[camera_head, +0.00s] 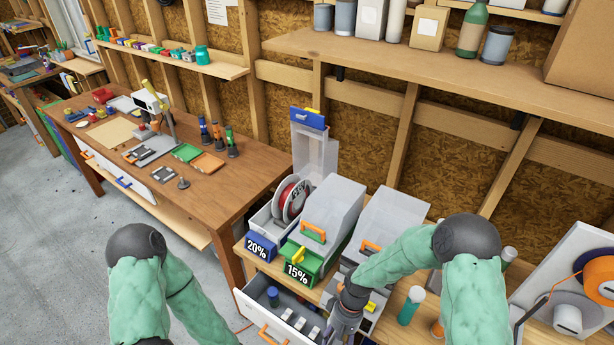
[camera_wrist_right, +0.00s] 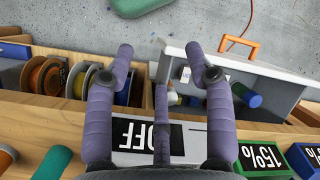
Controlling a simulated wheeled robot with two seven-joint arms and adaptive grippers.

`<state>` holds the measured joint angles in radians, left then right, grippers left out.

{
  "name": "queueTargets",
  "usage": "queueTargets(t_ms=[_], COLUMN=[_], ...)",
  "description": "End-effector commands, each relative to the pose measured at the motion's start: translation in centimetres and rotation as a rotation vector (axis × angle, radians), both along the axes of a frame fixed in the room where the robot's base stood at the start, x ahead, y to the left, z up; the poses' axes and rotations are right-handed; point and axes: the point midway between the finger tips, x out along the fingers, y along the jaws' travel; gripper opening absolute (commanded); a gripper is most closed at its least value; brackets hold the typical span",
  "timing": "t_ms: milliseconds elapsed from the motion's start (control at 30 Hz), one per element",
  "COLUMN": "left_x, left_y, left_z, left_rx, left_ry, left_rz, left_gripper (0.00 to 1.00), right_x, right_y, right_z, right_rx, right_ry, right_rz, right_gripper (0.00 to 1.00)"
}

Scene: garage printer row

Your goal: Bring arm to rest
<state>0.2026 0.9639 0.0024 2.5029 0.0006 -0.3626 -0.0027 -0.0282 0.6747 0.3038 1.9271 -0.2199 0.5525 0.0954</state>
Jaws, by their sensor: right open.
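My right arm (camera_head: 385,268) reaches in from the right and bends down to the bench front. My right gripper (camera_head: 342,322) is partly cut off by the lower edge of the head view.
An open drawer (camera_head: 262,318) with an orange handle holds a blue cylinder and small parts. Bins labelled 20% (camera_head: 262,246) and 15% (camera_head: 300,268) stand behind it. A green bottle (camera_head: 410,305) stands near my right forearm. Grey floor (camera_head: 60,230) is clear at left.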

Motion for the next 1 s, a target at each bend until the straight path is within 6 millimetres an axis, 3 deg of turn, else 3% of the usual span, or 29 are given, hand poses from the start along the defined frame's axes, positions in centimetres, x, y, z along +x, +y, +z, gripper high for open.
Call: queueTargets(t_ms=[100,233,633,1000], left_x=[0.0,0.0,0.0,0.0], left_y=[0.0,0.0,0.0,0.0], left_z=[0.0,0.0,0.0,-7.0], left_rx=[0.0,0.0,0.0,0.0], left_ry=[0.0,0.0,0.0,0.0], left_rz=[0.0,0.0,0.0,0.0], left_gripper=[0.4,0.4,0.4,0.4], right_x=[-2.9,-5.3,-11.0,-9.6], right_y=[-0.3,-0.7,-3.1,-2.2], right_z=[-3.4,-5.8,-8.7,-14.8], right_rx=[0.054,0.085,0.053,0.063], right_ry=[-0.016,-0.055,-0.151,-0.188], right_rz=[-0.124,-0.254,-0.529,-0.478], right_gripper=[0.54,0.54,0.54,0.54])
